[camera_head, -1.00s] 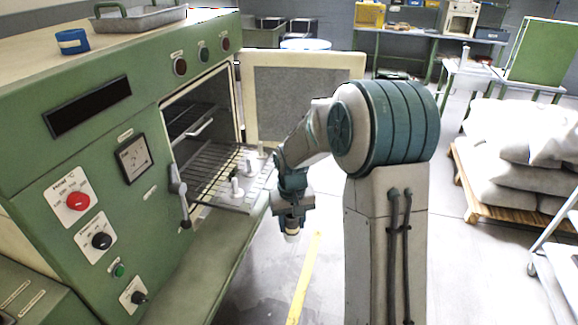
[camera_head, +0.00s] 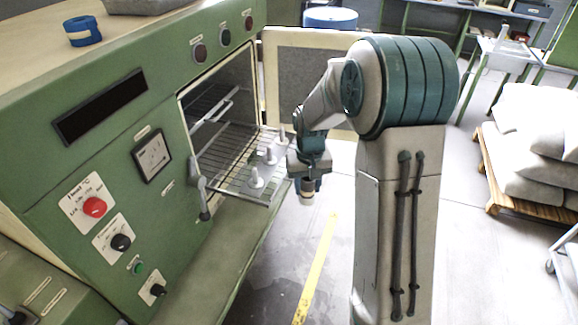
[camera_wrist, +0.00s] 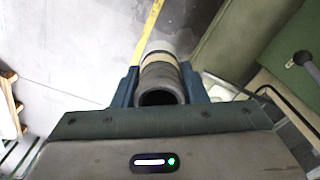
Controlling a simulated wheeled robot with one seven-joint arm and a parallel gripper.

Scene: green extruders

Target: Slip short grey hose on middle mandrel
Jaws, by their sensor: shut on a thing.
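My gripper (camera_wrist: 160,92) is shut on a short grey hose (camera_wrist: 160,80), seen almost end-on in the wrist view with its dark open end toward the camera and a pale band farther down. In the head view the hose (camera_head: 307,196) hangs below my gripper (camera_head: 307,184), to the right of the oven rack and apart from it. Three pale mandrels stand in a row on the pulled-out wire rack: a near one (camera_head: 256,178), a middle mandrel (camera_head: 270,155) and a far one (camera_head: 282,136). All three look bare.
The green oven (camera_head: 130,130) stands open at left, its door (camera_head: 283,85) swung out behind the rack (camera_head: 235,186). A lever handle (camera_head: 202,198) sticks out near the rack. A pallet of sacks (camera_head: 530,140) stands at right. The floor beneath my gripper is clear.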

